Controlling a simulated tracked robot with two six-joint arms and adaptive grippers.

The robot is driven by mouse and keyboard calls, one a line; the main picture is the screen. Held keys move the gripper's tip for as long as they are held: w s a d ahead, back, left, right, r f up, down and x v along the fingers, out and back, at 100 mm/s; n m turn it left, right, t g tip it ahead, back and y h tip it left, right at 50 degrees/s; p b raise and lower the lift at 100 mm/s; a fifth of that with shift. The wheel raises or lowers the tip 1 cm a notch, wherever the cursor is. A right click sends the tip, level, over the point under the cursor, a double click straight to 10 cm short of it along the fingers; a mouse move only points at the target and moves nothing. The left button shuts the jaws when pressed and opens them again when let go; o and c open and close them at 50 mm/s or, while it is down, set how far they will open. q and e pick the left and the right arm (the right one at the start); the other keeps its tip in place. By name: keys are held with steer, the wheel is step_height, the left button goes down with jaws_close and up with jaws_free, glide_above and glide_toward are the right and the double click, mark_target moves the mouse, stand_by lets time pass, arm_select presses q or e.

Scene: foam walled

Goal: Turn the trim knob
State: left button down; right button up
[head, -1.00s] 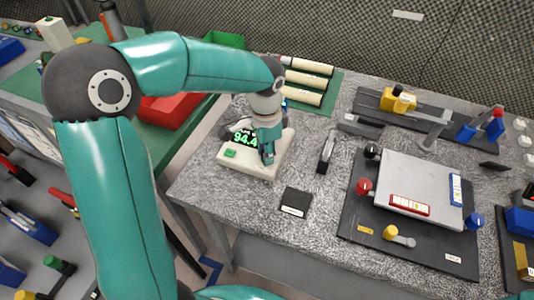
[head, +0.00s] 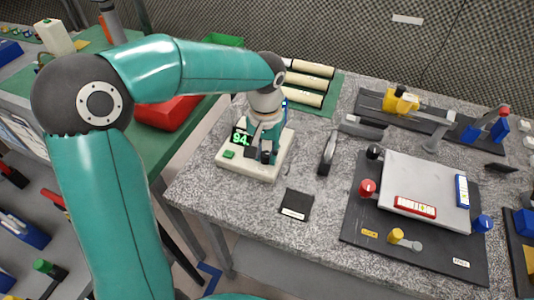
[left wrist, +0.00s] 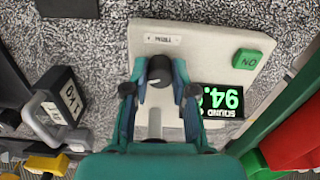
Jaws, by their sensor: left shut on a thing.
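The trim knob (left wrist: 160,72) is a dark round knob with a pale mark, on a cream instrument box (left wrist: 205,50). In the left wrist view it sits between the two fingers of my left gripper (left wrist: 159,89), which is shut on it. In the head view my left gripper (head: 266,152) comes down onto the box (head: 248,172) and hides the knob. The box has a green button (left wrist: 247,59) and a dark display (left wrist: 222,100) with green digits, beginning with 94. My gripper partly covers the display. My right gripper is not in view.
On the speckled table, a black flat square (head: 296,205) and a black block with a grey handle (head: 327,154) lie right of the box. A dark board with a grey plate (head: 425,180) stands farther right. A red bin (head: 167,112) is at left.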

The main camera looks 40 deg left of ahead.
mark_target(266, 154)
arm_select(q)
steer(key=shift+w+r+n, duration=0.15)
steer(key=shift+n, duration=0.35)
steer(key=c, duration=0.9)
jaws_free()
steer(key=shift+c, duration=0.2)
step_height(266, 154, up, 12)
